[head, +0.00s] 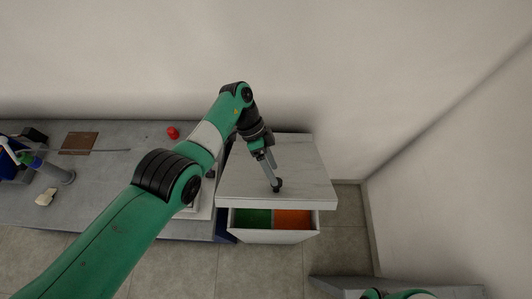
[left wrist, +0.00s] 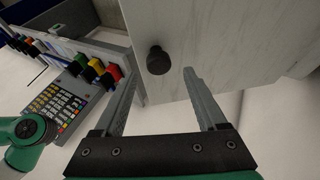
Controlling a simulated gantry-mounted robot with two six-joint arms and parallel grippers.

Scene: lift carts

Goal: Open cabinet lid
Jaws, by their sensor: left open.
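The cabinet (head: 275,237) is pale and stands right of the grey table. Its marbled lid (head: 300,160) lies flat and closed on top. A dark round knob (left wrist: 158,62) sits on the lid near one edge; in the head view it shows at the lid's front edge (head: 278,187). My left gripper (head: 273,178) is above the lid, pointing down at the knob. In the left wrist view its open fingers (left wrist: 160,74) lie on either side of the knob's line, with the knob just past the tips. I cannot tell whether they touch it. My right gripper is out of view.
An open drawer with a green compartment (head: 252,217) and an orange one (head: 292,217) sticks out below the lid. The table (head: 110,190) holds a red object (head: 173,132), a brown square (head: 78,143) and a calculator-like keypad (left wrist: 57,105). A wall stands behind the cabinet.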

